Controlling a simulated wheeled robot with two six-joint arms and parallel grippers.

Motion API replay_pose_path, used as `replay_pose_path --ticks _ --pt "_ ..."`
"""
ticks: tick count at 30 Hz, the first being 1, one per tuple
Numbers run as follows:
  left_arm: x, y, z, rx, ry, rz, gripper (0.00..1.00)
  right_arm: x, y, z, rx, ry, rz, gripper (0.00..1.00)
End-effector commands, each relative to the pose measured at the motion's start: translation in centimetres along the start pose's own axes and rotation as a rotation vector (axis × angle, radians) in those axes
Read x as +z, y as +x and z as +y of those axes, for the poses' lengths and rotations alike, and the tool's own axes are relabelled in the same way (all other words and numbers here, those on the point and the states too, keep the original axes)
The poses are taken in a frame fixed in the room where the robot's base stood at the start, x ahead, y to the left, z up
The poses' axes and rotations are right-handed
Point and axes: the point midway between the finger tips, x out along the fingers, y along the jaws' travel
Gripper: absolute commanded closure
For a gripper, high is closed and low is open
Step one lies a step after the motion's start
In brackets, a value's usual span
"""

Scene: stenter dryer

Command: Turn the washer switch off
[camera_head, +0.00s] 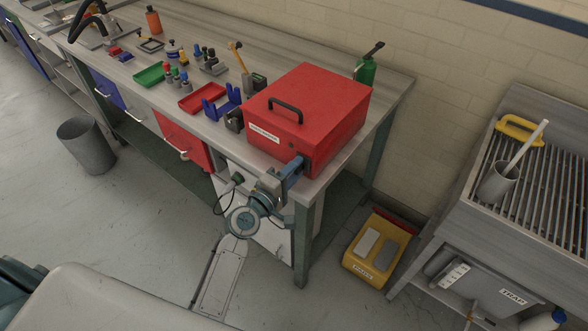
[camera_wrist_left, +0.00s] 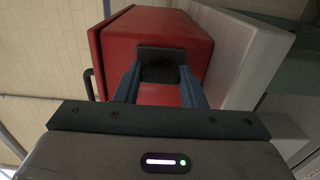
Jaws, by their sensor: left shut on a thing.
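The red box (camera_head: 318,110), which has a black handle on top and a small white label on its front, stands at the right end of the workbench. The black switch (camera_wrist_left: 161,62) sits on the box's end face in the left wrist view. My left gripper (camera_head: 297,165) reaches that end face from the front. Its two blue fingers (camera_wrist_left: 160,80) are at either side of the switch, shut on it. The fingers hide part of the switch, and its setting cannot be made out. My right gripper is not in view.
The workbench (camera_head: 390,88) carries a red tray (camera_head: 203,97), a green tray (camera_head: 154,74), a blue holder (camera_head: 222,103) and a green bottle (camera_head: 366,70). A yellow pedal unit (camera_head: 364,268) is on the floor. A slatted metal table (camera_head: 540,200) stands at the right.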

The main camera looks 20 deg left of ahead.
Motion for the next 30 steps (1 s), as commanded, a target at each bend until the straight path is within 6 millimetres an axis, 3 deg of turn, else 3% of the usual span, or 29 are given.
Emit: replay_pose_path --ticks 14,15,17,26,30 --pt "0.0 0.0 -0.1 -0.002 -0.014 0.0 0.86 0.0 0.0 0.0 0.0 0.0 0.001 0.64" --pt "0.0 0.0 -0.1 -0.002 -0.014 0.0 0.56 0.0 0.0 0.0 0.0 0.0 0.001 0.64" --pt "0.0 0.0 -0.1 -0.002 -0.014 0.0 0.44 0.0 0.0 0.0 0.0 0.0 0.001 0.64" --pt "0.0 -0.1 -0.1 -0.001 -0.012 0.0 0.42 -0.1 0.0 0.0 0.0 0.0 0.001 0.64" --pt "0.0 -1.2 -0.2 -0.001 -0.011 0.0 0.42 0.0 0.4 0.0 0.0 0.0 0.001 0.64"
